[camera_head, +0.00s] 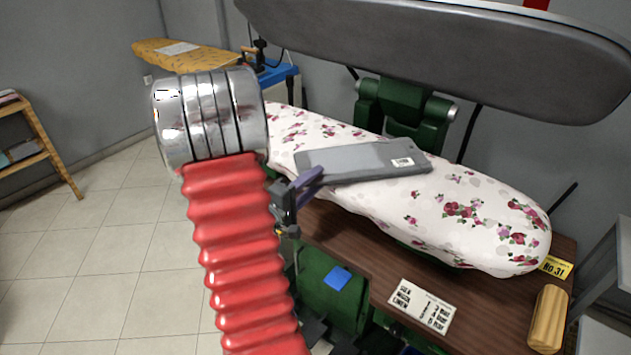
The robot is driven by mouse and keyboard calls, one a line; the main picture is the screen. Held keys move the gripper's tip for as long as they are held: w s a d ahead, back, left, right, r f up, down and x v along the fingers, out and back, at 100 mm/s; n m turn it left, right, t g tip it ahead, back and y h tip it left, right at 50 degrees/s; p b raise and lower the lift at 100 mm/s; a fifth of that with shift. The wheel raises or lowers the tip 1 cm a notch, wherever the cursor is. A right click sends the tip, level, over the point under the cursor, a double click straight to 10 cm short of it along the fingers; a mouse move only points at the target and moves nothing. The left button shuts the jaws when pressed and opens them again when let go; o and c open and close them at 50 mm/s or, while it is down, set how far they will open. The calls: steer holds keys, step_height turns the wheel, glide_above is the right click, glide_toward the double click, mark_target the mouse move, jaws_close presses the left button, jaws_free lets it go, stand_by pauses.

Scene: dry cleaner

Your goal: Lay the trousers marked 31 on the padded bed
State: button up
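The grey folded trousers (365,160) lie as a flat strip across the flowered padded bed (455,210). A small white label sits near their right end; I cannot read it. My gripper (308,183) is at the left end of the trousers, its purple finger overlapping their near left corner in the picture. I cannot tell whether it touches or grips them, as the other finger does not show clearly. A yellow tag reading No 31 (555,267) is at the right end of the press table.
The dark upper press plate (450,50) hangs raised above the bed. The brown table (370,270) holds a printed card (422,306) and a wooden block (547,318). An ironing board (190,56) and shelf (25,150) stand behind left. Floor at left is clear.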

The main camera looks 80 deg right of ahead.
steer(key=v, duration=1.2)
steer(key=shift+w+d, duration=0.1)
steer(key=shift+d, duration=0.05)
stand_by(0.6)
